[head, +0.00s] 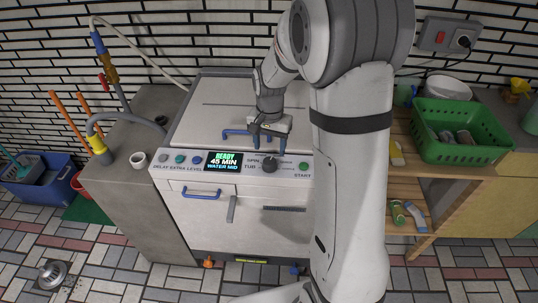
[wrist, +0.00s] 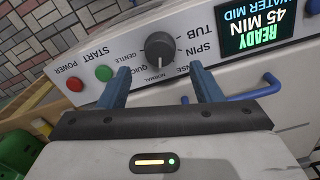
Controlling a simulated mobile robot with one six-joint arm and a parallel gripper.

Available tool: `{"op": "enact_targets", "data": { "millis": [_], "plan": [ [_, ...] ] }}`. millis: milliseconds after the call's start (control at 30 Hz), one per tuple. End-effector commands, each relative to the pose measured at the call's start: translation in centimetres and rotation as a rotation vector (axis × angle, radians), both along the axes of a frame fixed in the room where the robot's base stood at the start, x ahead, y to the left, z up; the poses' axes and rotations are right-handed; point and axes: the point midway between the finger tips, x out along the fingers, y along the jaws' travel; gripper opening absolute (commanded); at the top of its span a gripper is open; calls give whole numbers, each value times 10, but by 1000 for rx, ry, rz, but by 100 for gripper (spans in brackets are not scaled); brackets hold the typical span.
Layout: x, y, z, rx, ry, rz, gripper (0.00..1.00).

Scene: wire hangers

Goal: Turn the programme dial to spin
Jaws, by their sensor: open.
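The programme dial (head: 270,165) is a round dark knob on the washing machine's pale front panel (head: 292,166). In the wrist view, the dial (wrist: 159,47) appears upside down, ringed by labels including TUB, SPIN, NORMAL, QUICK and GENTLE. My gripper (head: 269,141) is above and behind the dial in the head view. In the wrist view, its two blue fingers (wrist: 160,68) are spread wide and empty, with the dial beyond and between their tips. The fingers appear apart from the dial.
The display (head: 223,161) reads READY, 45 MIN, WATER MID. A green START button (wrist: 104,74) and red POWER button (wrist: 75,85) sit beside the dial. A blue handle (head: 240,133) is on the lid near my gripper. A green basket (head: 455,145) stands right.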

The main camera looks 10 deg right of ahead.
Motion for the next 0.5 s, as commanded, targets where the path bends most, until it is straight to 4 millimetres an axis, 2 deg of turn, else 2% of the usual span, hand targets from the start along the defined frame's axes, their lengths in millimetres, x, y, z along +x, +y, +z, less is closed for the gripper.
{"op": "enact_targets", "data": {
  "millis": [100,300,500],
  "plan": [
    [-1,0,-21,0,6,1,59],
    [-1,0,-48,-1,3,2,59],
    [-1,1,-58,0,1,3,59]
  ]
}}
